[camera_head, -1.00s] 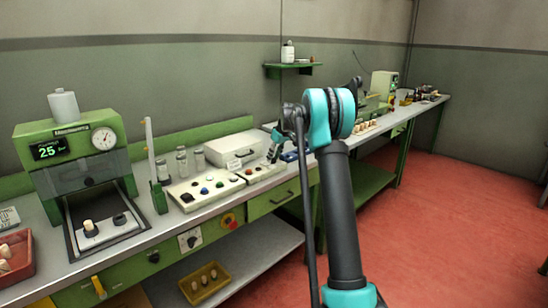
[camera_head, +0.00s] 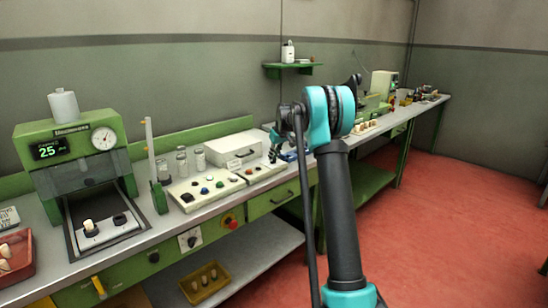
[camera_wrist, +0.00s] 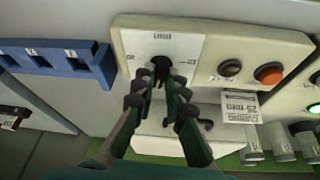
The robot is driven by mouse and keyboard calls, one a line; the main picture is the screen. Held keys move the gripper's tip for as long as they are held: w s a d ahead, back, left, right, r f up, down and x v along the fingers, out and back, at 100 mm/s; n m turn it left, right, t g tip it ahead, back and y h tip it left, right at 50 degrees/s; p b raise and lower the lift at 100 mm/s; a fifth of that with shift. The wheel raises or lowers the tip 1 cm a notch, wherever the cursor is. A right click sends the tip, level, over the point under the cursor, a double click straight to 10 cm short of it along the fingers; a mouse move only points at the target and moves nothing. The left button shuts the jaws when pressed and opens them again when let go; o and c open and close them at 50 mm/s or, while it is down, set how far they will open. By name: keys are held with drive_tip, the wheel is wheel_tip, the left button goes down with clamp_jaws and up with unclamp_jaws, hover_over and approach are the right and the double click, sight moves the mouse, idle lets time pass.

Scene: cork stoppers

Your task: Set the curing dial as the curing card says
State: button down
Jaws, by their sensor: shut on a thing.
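In the wrist view, the black knob of the curing dial (camera_wrist: 161,64) sits on a white plate with small marks on a cream control box (camera_wrist: 128,40). My gripper (camera_wrist: 160,80) is shut on the knob, and its fingers hide much of it, so I cannot read its setting. A small white card (camera_wrist: 240,107) beside the box appears to read "25 min"; its smaller print is not legible. In the head view, my gripper (camera_head: 276,154) is small and reaches down at the right end of the cream box (camera_head: 262,174).
The box carries a dark button (camera_wrist: 230,67) and a red-orange button (camera_wrist: 268,73). A blue slotted holder (camera_wrist: 60,62) stands close beside it. Glass jars (camera_wrist: 282,142) stand nearby. In the head view, a green press (camera_head: 75,150) showing 25 stands at the left.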

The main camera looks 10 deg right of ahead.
drive_tip(key=m, duration=0.1)
drive_tip(key=m+h, duration=0.1)
drive_tip(key=m, duration=0.2)
drive_tip(key=shift+a+t+h, duration=0.25)
drive_tip(key=shift+t+h, duration=0.05)
drive_tip(key=shift+a+m+h, duration=0.1)
drive_tip(key=shift+m+h, duration=0.6)
drive_tip(key=shift+m, duration=1.1)
drive_tip(key=c, duration=1.6)
unclamp_jaws()
drive_tip(key=shift+o, duration=0.2)
drive_tip(key=v, duration=1.2)
